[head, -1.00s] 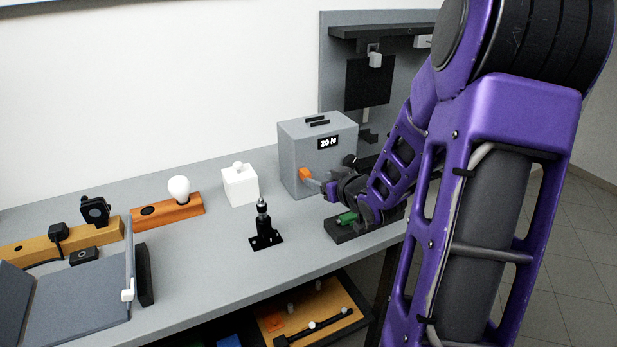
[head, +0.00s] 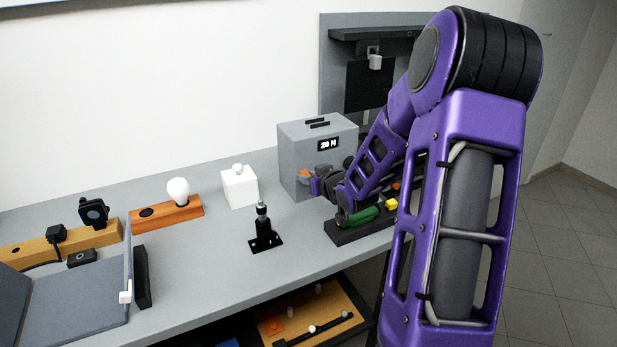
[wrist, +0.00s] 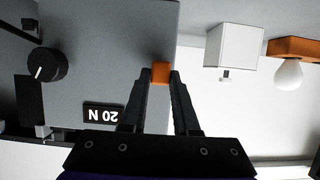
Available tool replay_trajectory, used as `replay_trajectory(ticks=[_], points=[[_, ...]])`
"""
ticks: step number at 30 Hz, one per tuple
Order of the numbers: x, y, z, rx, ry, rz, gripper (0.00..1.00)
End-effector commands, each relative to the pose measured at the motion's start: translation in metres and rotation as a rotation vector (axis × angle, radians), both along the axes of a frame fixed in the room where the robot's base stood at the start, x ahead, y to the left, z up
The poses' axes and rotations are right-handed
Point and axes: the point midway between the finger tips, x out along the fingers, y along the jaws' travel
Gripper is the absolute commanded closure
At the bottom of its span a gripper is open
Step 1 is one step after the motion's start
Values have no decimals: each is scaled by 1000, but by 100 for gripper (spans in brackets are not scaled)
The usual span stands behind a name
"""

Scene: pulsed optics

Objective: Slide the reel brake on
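A grey box (head: 296,150) with a "20 N" display (head: 327,144) stands at the back of the bench. A small orange block (head: 304,174) sits low on its front and also shows in the wrist view (wrist: 161,72). I cannot tell for sure that this is the reel brake. My gripper (head: 312,184) is at the box front. In the wrist view my fingertips (wrist: 161,80) lie on either side of the orange block, with no clear gap. Whether they press on it is unclear. My forearm hides part of the box's right side.
A black dial (wrist: 47,65) is on the box. A black stand (head: 265,238), a white cube (head: 240,186) and a bulb on a wooden block (head: 170,214) stand left. A dark tray with a green cylinder (head: 362,216) lies under my arm.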

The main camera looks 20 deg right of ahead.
Motion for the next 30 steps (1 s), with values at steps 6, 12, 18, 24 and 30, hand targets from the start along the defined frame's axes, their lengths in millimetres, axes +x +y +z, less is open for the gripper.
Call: replay_trajectory(ticks=[6,12,18,24,30], points=[[0,0,0,0,0,0,100],[0,0,0,0,0,0,100],[0,0,0,0,0,0,100],[0,0,0,0,0,0,100],[0,0,0,0,0,0,100]])
